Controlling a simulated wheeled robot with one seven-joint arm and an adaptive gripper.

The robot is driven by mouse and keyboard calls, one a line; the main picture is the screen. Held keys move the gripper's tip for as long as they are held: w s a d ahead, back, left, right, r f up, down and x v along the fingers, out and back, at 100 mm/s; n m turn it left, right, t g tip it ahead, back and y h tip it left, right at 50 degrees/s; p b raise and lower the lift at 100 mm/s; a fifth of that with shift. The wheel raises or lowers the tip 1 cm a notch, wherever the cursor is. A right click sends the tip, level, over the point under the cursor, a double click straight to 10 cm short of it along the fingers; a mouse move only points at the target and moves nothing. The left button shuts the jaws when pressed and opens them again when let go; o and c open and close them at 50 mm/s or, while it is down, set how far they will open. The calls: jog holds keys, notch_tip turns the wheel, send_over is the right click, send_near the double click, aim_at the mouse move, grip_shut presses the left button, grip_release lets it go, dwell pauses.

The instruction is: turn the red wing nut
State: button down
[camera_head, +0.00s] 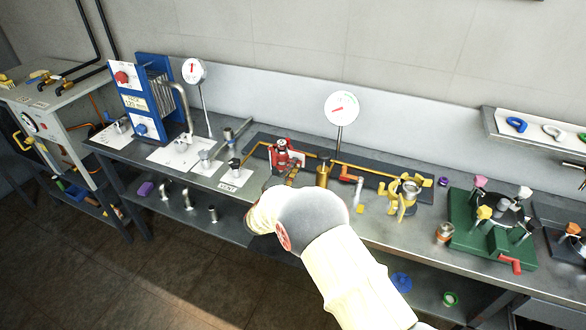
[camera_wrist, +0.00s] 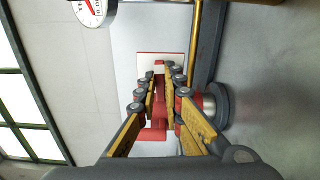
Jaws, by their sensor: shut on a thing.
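The red wing nut (camera_wrist: 159,67) shows in the wrist view as a narrow red piece between the fingertips of my gripper (camera_wrist: 162,75). The fingers are shut on it and hide most of its shape. More red parts (camera_wrist: 154,134) of the same fitting show below and between the fingers. In the head view, the red fitting (camera_head: 284,154) stands on the bench along the brass pipe. My gripper (camera_head: 292,174) reaches it from the front, partly hidden by my wrist. The wing nut itself cannot be told apart there.
A round white gauge (camera_head: 341,108) stands on a thin post behind, right of the fitting. A brass cylinder (camera_head: 323,172) and a red-handled lever (camera_head: 350,177) stand close on the right. A yellow valve (camera_head: 404,193) is farther right. A black-knobbed valve (camera_head: 234,166) stands left.

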jog(key=n+p, duration=0.3)
jog(key=n, duration=1.2)
jog(key=shift+a, duration=0.15)
jog(key=shift+n, duration=0.3)
jog(key=c, duration=2.2)
grip_release()
jog(key=v, duration=1.2)
jog(key=shift+r, duration=0.1)
